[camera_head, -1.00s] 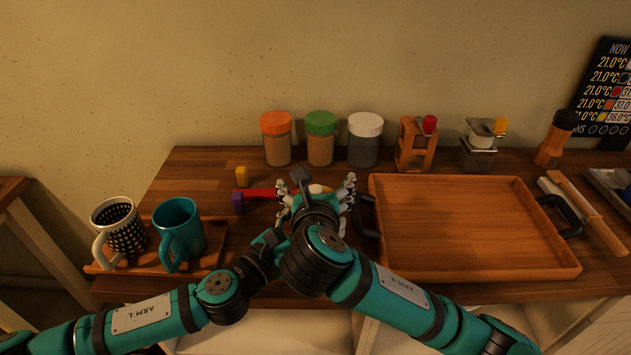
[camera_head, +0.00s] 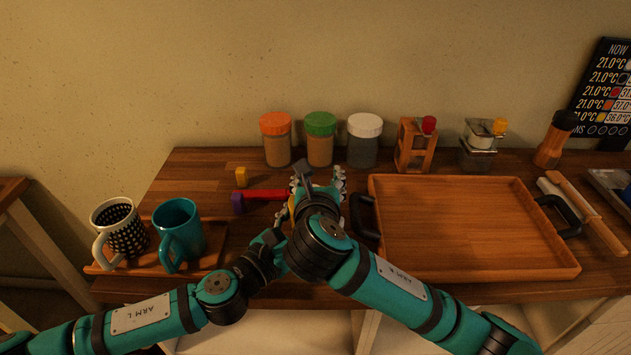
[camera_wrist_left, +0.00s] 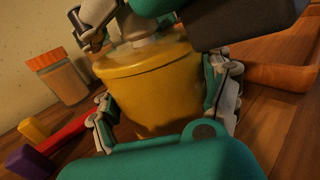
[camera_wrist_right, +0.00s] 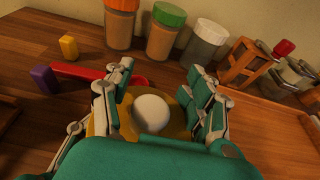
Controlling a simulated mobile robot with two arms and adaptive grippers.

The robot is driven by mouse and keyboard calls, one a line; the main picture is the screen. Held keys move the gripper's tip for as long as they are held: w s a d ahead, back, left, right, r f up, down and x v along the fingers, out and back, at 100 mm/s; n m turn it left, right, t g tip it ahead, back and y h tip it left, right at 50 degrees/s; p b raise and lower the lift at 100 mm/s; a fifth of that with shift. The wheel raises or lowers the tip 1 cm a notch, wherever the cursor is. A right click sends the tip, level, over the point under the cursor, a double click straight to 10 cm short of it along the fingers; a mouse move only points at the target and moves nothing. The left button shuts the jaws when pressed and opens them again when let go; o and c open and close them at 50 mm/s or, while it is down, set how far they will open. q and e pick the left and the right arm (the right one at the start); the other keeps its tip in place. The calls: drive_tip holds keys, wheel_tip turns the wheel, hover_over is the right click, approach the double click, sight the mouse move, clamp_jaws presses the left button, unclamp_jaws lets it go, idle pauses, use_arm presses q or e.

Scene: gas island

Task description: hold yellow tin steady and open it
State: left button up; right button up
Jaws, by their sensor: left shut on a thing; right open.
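The yellow tin (camera_wrist_left: 150,80) stands on the wooden counter, mostly hidden in the head view by my right wrist. My left gripper (camera_wrist_left: 165,100) is shut on its sides, one finger on each side of the body. On top of the tin is a round white knob (camera_wrist_right: 152,113). My right gripper (camera_head: 320,180) is directly above the tin; in the right wrist view its open fingers (camera_wrist_right: 158,78) stand on both sides of the knob. I cannot tell whether they touch the lid.
A red bar (camera_head: 262,194) with a purple end and a yellow block (camera_head: 241,176) lie to the left. Jars with orange (camera_head: 276,148), green (camera_head: 320,148) and white (camera_head: 364,148) lids stand behind. A wooden tray (camera_head: 470,268) is close on the right, two mugs on the left.

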use_arm(q)
drive_tip(key=shift+s+d+r, duration=0.15)
drive_tip(key=shift+s+d, duration=0.15)
drive_tip(key=shift+d, duration=0.1)
use_arm(e)
drive_tip(key=shift+s+a+f, duration=0.25)
drive_tip(key=shift+s+a, duration=0.05)
drive_tip(key=shift+a, duration=0.15)
clamp_jaws()
drive_tip(key=shift+a, duration=0.1)
use_arm(q)
drive_tip(key=shift+a, duration=0.1)
use_arm(e)
drive_tip(key=shift+w+r, duration=0.1)
drive_tip(key=shift+r, duration=0.15)
drive_tip(key=shift+s+a+y, duration=0.2)
drive_tip(key=shift+y, duration=0.2)
use_arm(q)
drive_tip(key=shift+w+a, duration=0.1)
use_arm(e)
drive_tip(key=shift+d, duration=0.2)
use_arm(q)
drive_tip(key=shift+w+a, duration=0.1)
drive_tip(key=shift+w, duration=0.05)
use_arm(e)
drive_tip(key=shift+w, duration=0.15)
drive_tip(key=shift+d+r, duration=0.1)
drive_tip(key=shift+r, duration=0.05)
